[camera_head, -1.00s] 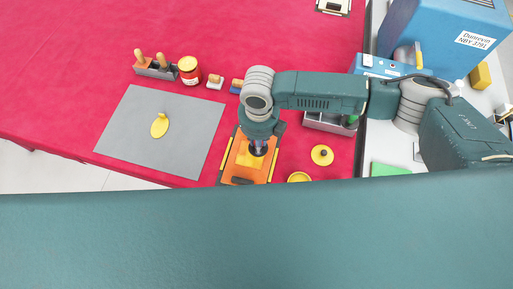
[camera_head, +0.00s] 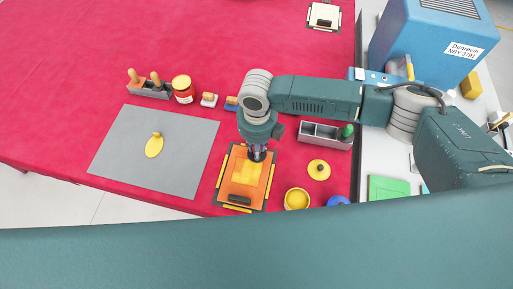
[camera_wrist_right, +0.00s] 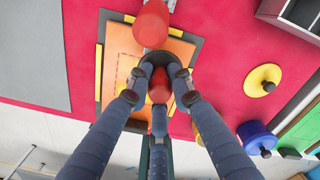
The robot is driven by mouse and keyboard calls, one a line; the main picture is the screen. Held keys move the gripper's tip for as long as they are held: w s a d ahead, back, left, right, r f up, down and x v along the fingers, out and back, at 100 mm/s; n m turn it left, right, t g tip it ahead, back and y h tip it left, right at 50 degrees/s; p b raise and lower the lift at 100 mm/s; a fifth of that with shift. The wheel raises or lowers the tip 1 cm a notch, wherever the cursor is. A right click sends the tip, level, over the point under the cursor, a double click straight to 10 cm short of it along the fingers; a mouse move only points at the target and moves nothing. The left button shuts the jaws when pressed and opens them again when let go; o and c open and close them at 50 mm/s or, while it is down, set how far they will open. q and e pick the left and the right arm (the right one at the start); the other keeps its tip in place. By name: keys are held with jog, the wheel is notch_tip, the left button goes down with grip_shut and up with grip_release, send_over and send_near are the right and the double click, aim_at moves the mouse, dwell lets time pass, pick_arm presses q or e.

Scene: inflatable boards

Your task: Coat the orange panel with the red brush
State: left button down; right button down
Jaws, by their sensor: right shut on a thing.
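The orange panel (camera_head: 232,188) lies on a dark board with yellow strips at the near edge of the red table. A yellow patch (camera_head: 243,172) covers the middle of its face; it also shows in the right wrist view (camera_wrist_right: 127,66). My right gripper (camera_head: 257,154) is over the panel's far right part, pointing down. In the right wrist view its fingers are shut around a red part (camera_wrist_right: 160,86), which I take for the red brush. The brush's bristles, and whether they touch the panel, are hidden. My left gripper is not in view.
A grey mat (camera_head: 190,150) with a yellow knobbed disc (camera_head: 154,146) lies left. A grey tray (camera_head: 325,140) stands behind right.

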notch_tip(320, 180, up, 5)
jog(key=p, duration=0.3)
jog(key=shift+f+p, duration=0.2)
jog(key=shift+p, duration=0.2)
jog(key=shift+r+p, duration=0.4)
jog(key=shift+r, duration=0.25)
jog(key=shift+r, duration=0.15)
jog(key=shift+r, duration=1.4)
